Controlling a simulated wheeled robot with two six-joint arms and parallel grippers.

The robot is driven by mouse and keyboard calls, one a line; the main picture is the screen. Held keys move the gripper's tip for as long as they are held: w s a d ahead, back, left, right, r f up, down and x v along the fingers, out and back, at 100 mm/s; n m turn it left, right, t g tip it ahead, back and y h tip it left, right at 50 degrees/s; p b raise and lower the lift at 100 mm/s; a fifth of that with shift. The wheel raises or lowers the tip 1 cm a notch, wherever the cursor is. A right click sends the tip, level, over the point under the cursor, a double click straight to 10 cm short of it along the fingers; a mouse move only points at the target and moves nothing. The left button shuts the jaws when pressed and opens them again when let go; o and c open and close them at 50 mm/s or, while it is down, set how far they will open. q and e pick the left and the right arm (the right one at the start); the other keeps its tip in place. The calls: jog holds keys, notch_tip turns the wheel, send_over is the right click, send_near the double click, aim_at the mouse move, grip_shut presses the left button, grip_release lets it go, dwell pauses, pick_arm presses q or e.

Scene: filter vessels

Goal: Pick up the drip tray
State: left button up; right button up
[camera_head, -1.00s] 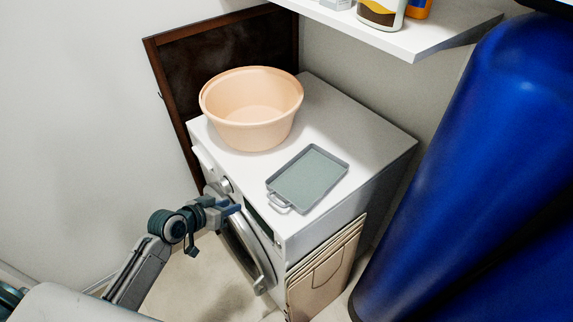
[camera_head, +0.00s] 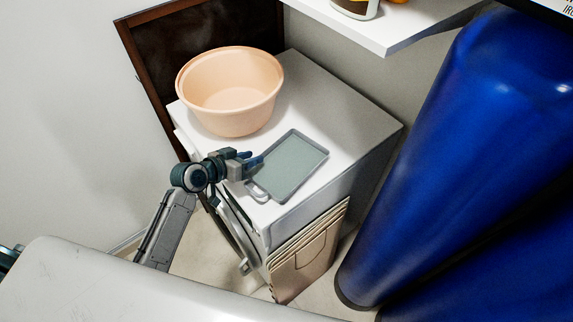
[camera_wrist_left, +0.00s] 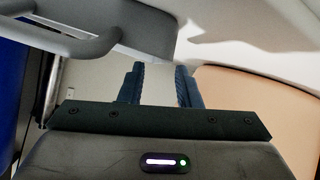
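The drip tray (camera_head: 290,166) is a shallow grey-green rectangular tray lying flat on top of the white washing machine (camera_head: 345,112). Its loop handle (camera_head: 257,193) points toward the machine's front edge. My left gripper (camera_head: 254,160) is at the tray's left side, near its edge; contact cannot be told. In the left wrist view, its two dark blue fingers (camera_wrist_left: 161,84) stand apart with nothing between them. My right gripper is not in view.
A peach basin (camera_head: 230,105) stands on the machine behind the tray, close to my left gripper. A white shelf (camera_head: 400,30) overhangs at the back. Folded cardboard (camera_head: 305,262) leans on the machine's side. A large blue cylinder (camera_head: 440,150) stands at right.

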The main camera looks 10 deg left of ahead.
aim_at(283, 167)
pick_arm(q)
jog(key=p+x, duration=0.1)
jog(key=x, duration=0.2)
jog(key=shift+w+r+p, duration=0.15)
jog(key=shift+p, duration=0.15)
jog(key=shift+w+d+f, duration=0.3)
jog(key=shift+w+f, duration=0.1)
grip_shut()
